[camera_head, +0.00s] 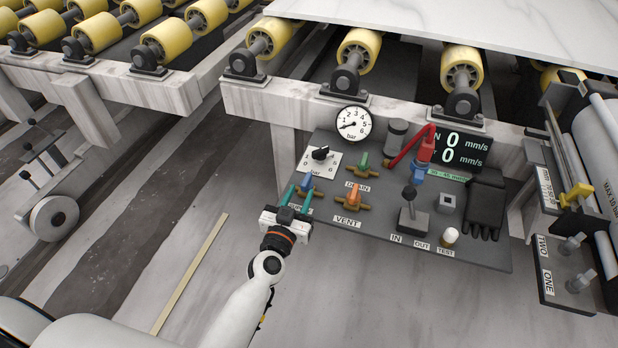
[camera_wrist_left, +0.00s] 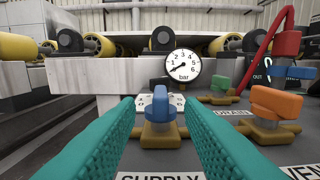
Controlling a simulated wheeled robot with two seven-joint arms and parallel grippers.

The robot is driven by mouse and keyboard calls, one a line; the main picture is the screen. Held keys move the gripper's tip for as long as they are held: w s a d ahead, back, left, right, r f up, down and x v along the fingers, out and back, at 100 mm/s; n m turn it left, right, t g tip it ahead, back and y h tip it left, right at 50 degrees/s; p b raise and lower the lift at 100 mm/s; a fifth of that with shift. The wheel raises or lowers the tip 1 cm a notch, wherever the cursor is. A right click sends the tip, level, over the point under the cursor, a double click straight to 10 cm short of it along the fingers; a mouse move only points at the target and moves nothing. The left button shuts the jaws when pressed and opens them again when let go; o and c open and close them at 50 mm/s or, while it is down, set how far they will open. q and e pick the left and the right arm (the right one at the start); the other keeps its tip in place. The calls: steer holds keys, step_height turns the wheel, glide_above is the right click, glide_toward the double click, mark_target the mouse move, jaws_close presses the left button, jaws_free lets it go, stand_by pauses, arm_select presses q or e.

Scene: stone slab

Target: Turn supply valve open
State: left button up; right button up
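The supply valve has a blue handle (camera_wrist_left: 163,107) on a brass body (camera_wrist_left: 160,136), behind a label reading SUPPLY in the left wrist view. In the head view its blue handle (camera_head: 306,184) is at the panel's left edge, partly hidden by my gripper. My left gripper (camera_head: 298,195) is open, its teal fingers pointing at the valve. In the left wrist view the fingers (camera_wrist_left: 160,100) lie on either side of the handle, with a gap at each side. I cannot tell whether the handle is between the tips or just beyond. My right gripper is not in view.
The grey panel (camera_head: 373,236) also carries a green drain valve (camera_head: 363,160), an orange vent valve (camera_head: 353,196), a dial knob (camera_head: 320,154), a lever (camera_head: 409,200) and a black glove (camera_head: 485,205). A pressure gauge (camera_head: 353,124) stands behind, its needle low.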

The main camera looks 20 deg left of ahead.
mark_target(310, 174)
arm_select(q)
steer(key=w+b, duration=0.1)
steer(key=w, duration=0.6)
steer(key=shift+w+d, duration=0.15)
steer(key=shift+w, duration=0.05)
jaws_close()
